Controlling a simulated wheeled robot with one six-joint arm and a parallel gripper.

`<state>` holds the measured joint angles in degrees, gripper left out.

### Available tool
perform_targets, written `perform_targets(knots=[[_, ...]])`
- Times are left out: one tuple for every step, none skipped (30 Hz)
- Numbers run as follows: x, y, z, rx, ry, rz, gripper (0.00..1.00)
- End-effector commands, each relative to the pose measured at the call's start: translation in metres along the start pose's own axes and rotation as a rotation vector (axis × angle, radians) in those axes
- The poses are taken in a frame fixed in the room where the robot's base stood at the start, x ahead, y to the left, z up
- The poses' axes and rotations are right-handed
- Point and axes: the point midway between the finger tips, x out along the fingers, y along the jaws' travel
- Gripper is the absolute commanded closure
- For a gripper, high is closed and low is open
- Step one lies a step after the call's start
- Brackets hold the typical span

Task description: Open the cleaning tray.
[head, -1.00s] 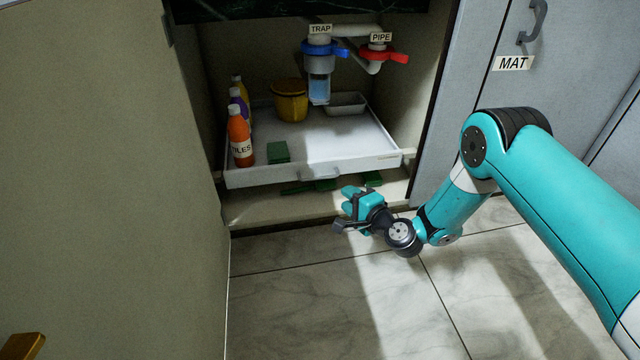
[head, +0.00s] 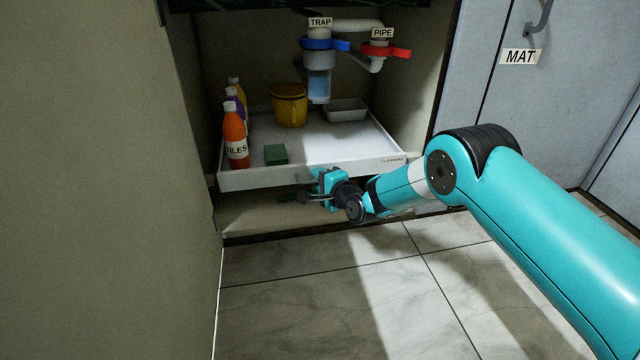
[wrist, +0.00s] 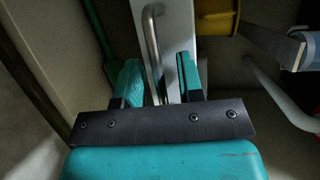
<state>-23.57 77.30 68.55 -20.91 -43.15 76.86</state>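The white cleaning tray (head: 258,180) sits inside the cabinet under the sink, with its front panel near the opening. Its curved metal handle (wrist: 152,42) shows in the wrist view; in the head view my gripper covers it. My gripper (head: 316,188) is at the tray's front. In the wrist view its two teal fingers (wrist: 158,80) are spread apart, with the handle between them and a gap visible. I cannot tell whether either finger touches the handle.
The tray carries an orange bottle (head: 236,138), other bottles, a yellow bucket (head: 289,105), a green block (head: 276,154) and a grey dish (head: 346,110). The trap (head: 319,75) and red-handled pipe (head: 380,52) hang above. An open door panel (head: 100,180) stands left; the tiled floor is clear.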

Motion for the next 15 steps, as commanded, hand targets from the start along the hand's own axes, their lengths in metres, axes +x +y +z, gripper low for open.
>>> perform_targets(knots=[[-0.0002, -0.0001, 0.0001, 0.0, 0.0, 0.0, 0.65], [-0.0003, -0.0001, 0.0, 0.0, 0.0, 0.0, 0.65], [-0.0003, -0.0001, 0.0, 0.0, 0.0, 0.0, 0.68], [-0.0004, -0.0001, 0.0, 0.0, 0.0, 0.0, 0.74], [-0.0004, 0.0, -0.0001, 0.0, 0.0, 0.0, 0.81], [-0.0004, 0.0, -0.0001, 0.0, 0.0, 0.0, 0.91], [-0.0005, 0.0, -0.0001, 0.0, 0.0, 0.0, 0.97], [-0.0005, 0.0, -0.0002, 0.0, 0.0, 0.0, 1.0], [-0.0005, 0.0001, -0.0002, 0.0, 0.0, 0.0, 1.0], [-0.0005, 0.0, -0.0002, 0.0, 0.0, 0.0, 1.0], [-0.0006, 0.0001, -0.0002, 0.0, 0.0, 0.0, 1.0], [-0.0006, 0.0001, -0.0003, 0.0, 0.0, 0.0, 1.0], [-0.0007, 0.0001, -0.0003, 0.0, 0.0, 0.0, 1.0], [-0.0008, 0.0, -0.0003, 0.001, 0.0, 0.0, 1.0], [-0.0014, -0.0002, -0.0004, 0.001, 0.0, 0.0, 1.0]])
